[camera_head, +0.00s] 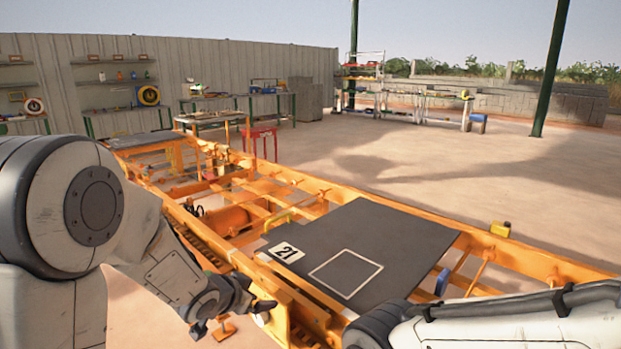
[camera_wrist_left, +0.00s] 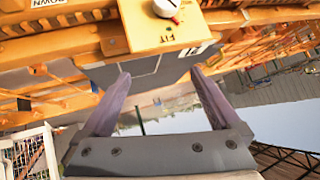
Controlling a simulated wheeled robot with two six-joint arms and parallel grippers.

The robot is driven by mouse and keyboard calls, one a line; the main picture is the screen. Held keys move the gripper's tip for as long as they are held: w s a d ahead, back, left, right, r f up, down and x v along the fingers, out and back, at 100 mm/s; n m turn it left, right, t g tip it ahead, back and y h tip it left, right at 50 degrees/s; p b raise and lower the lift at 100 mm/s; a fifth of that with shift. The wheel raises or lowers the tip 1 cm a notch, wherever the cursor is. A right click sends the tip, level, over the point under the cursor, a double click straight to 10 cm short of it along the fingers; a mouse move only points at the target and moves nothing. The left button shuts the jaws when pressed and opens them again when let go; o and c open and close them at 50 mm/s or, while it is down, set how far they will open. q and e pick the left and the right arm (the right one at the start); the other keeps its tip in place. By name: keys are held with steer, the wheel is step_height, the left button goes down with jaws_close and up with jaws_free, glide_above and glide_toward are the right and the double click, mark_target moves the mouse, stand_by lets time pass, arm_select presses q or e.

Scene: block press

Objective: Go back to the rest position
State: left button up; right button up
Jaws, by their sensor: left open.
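My left gripper (camera_head: 232,316) is open and empty, its fingers spread, beside the near side of the orange press frame (camera_head: 400,210). In the left wrist view the two fingers (camera_wrist_left: 160,77) stand apart with nothing between them. The fingers appear apart from the box. My right arm comes in at the lower right of the head view; its gripper does not show.
A dark plate (camera_head: 400,235) marked 21, with a white square outline, lies on the frame. Shelves and workbenches stand along the back wall. Open floor (camera_head: 480,160) lies beyond the frame.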

arm_select(q)
steer(key=s+d+r+g+p, duration=0.2)
steer(key=s+r+p, duration=0.3)
steer(key=s, duration=0.5)
steer(key=s+d+r+g+y+p, duration=0.1)
steer(key=s+r+g+p, duration=0.3)
steer(key=s, duration=0.7)
steer(key=s+d+r+g+y+p, duration=0.1)
steer(key=s+d+r+g+p, duration=0.2)
steer(key=s+r+p, duration=0.5)
steer(key=shift+s+d+r+n, duration=0.15)
steer(key=shift+s+r+n, duration=0.15)
steer(key=shift+s+r, duration=1.15)
steer(key=shift+s+f, duration=0.25)
steer(key=shift+f, duration=0.05)
